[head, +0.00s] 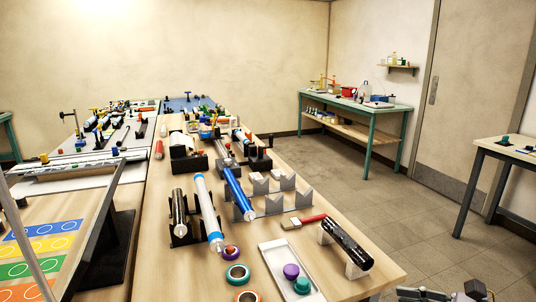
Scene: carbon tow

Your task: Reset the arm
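A small part of what looks like my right gripper (437,294) shows at the bottom right edge of the head view. It is dark and silver, and mostly cut off by the frame. It is over the floor, just right of the table's near corner, and apart from the things on the table. I cannot tell whether its fingers are open or shut. My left gripper is not in view.
The long wooden table (160,240) holds a blue tube (237,192), a white tube (207,207), a black cylinder (347,243), a brush (305,221) and a white tray (278,262). A green-legged bench (365,115) stands behind.

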